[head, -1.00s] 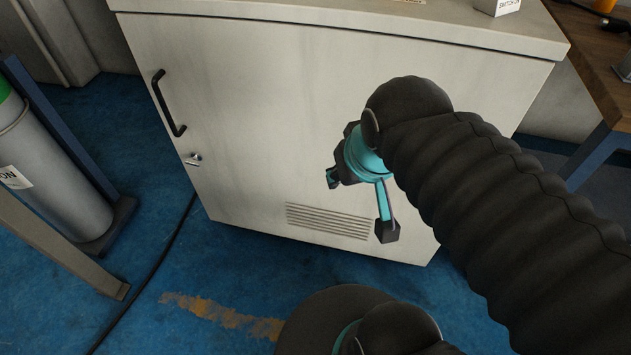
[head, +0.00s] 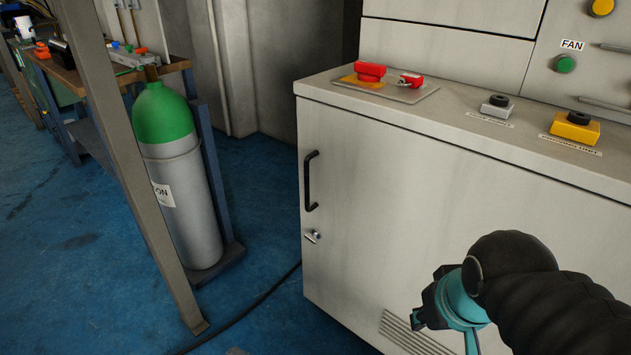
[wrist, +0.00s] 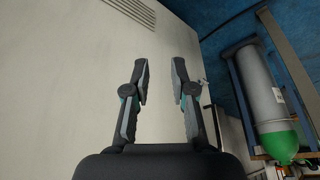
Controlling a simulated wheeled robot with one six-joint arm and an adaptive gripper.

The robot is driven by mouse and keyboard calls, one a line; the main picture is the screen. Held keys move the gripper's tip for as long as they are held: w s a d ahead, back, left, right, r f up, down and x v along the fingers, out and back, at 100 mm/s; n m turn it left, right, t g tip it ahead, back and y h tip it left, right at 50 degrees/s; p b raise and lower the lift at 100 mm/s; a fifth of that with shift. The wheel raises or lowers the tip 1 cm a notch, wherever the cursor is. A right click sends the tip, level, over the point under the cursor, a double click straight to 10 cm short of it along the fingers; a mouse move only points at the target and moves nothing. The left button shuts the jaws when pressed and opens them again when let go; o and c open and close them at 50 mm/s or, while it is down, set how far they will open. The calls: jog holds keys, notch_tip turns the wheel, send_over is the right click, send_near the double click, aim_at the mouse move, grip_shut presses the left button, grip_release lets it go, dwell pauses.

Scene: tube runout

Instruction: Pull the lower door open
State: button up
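The lower door (head: 400,230) is the pale front panel of the cabinet and looks closed. A black bar handle (head: 311,181) is upright near its left edge. A small silver lock (head: 313,236) sits just below the handle. My gripper (head: 445,332) is in front of the door, to the right of and lower than the handle, apart from it. In the wrist view my gripper (wrist: 160,68) has its two fingers apart with nothing between them, facing the pale panel. The lock (wrist: 203,81) shows just right of the right finger there.
A green-topped gas cylinder (head: 170,180) stands left of the cabinet, behind a slanted grey post (head: 135,190).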

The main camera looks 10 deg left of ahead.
jog(key=w+a+f+n+t+y+b, duration=0.1)
jog(key=w+a+f+y, duration=0.2)
jog(key=a, duration=0.8)
jog(key=w+a+f+n+t+y, duration=0.1)
jog(key=w+a+f, duration=0.25)
jog(key=a, duration=0.65)
jog(key=w+a+f+n+t+y+b, duration=0.1)
jog(key=w+a+f+y, duration=0.2)
jog(key=a, duration=0.8)
jog(key=m+t+h, duration=0.5)
jog(key=t+h, duration=0.2)
jog(key=t, duration=0.4)
send_near(307, 175)
jog(key=shift+n, duration=0.3)
jog(key=w, duration=1)
jog(key=shift+w+a+r+p, duration=0.15)
jog(key=shift+w+a+p, duration=0.15)
jog(key=shift+p, duration=0.1)
grip_shut()
